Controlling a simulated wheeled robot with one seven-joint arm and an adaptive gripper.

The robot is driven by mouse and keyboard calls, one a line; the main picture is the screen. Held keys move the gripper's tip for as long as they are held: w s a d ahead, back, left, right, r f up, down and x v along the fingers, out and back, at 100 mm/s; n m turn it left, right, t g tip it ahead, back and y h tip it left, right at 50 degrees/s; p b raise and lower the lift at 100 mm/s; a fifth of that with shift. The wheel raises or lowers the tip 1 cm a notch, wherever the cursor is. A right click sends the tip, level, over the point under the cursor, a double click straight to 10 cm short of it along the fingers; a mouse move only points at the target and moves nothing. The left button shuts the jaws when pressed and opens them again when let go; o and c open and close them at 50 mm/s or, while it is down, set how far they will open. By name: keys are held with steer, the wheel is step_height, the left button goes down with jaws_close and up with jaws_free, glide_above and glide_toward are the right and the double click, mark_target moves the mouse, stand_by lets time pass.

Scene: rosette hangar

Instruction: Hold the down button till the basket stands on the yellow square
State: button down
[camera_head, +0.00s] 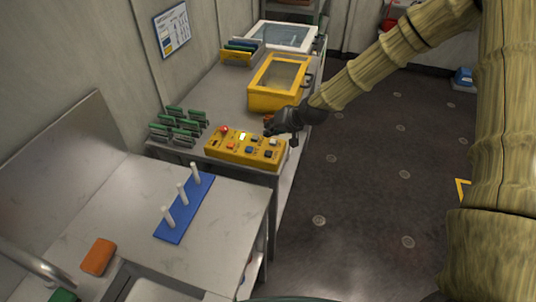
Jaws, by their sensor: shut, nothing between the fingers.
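A yellow control box (222,153) with several coloured buttons sits at the near edge of the far bench. My gripper (268,125) is shut and empty at the box's back right edge, close to the buttons there. I cannot tell whether it touches one, and the button markings are too small to read. Part of a yellow outline (460,190) shows on the floor at the right; my arm hides the rest. I see no basket in this view.
A yellow case with a window (277,103) stands behind my gripper on the bench. Green cards in a rack (178,127) stand left of the box. A blue pegboard (183,222) and an orange block (98,257) lie on the nearer bench. The floor at right is mostly clear.

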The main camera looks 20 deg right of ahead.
mark_target(270, 151)
steer(key=shift+s+f+b, duration=0.5)
steer(key=shift+s+f, duration=0.15)
steer(key=shift+f, duration=0.1)
steer(key=f+b, duration=0.1)
steer(key=f, duration=0.1)
steer(key=f+b, duration=0.1)
steer(key=f, duration=0.1)
steer(key=shift+w, duration=0.4)
steer(key=shift+s+r, duration=0.1)
steer(key=shift+s, duration=0.2)
steer(key=shift+w, duration=0.1)
steer(key=shift+f, duration=0.2)
steer(key=shift+f+b, duration=0.3)
steer(key=shift+b, duration=0.15)
